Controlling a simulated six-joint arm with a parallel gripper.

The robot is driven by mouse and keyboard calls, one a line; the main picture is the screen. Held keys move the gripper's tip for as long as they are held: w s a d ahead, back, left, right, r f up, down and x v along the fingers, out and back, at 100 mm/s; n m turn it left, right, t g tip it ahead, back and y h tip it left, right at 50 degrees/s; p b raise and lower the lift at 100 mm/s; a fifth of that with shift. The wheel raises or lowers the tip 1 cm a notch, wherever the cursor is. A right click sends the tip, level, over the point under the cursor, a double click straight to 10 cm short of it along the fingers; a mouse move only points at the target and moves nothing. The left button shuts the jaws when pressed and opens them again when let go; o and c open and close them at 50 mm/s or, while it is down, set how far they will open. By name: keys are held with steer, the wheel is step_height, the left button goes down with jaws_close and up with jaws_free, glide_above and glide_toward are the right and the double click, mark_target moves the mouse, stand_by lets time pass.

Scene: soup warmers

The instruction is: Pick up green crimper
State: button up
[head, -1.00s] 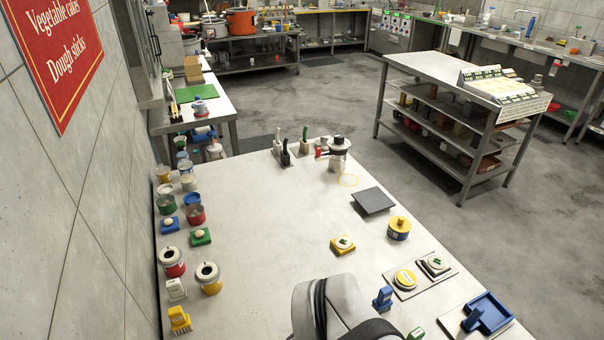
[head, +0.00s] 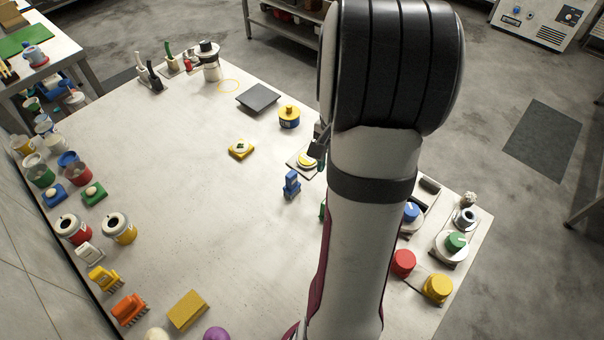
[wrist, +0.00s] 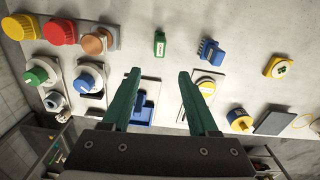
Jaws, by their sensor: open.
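A small green block-like tool with a pale label, apparently the green crimper (wrist: 160,44), is on the pale table in the wrist view. It lies beyond my fingertips, roughly in line with the gap between them. In the head view only a sliver of the green crimper (head: 323,208) shows beside my arm, which hides the rest. My gripper (wrist: 158,74) has two green fingers spread wide with nothing between them. They are apart from the crimper.
A blue toothed tool (wrist: 210,51) stands right of the crimper in the wrist view. A blue tray (wrist: 143,109) lies below, partly behind a finger. Red (head: 403,262) and yellow (head: 438,287) knobs are right of my arm. The table's middle (head: 190,195) is largely clear.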

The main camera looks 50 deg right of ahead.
steer(key=f, duration=0.8)
steer(key=a+f, duration=0.1)
steer(key=f, duration=0.4)
jaws_close()
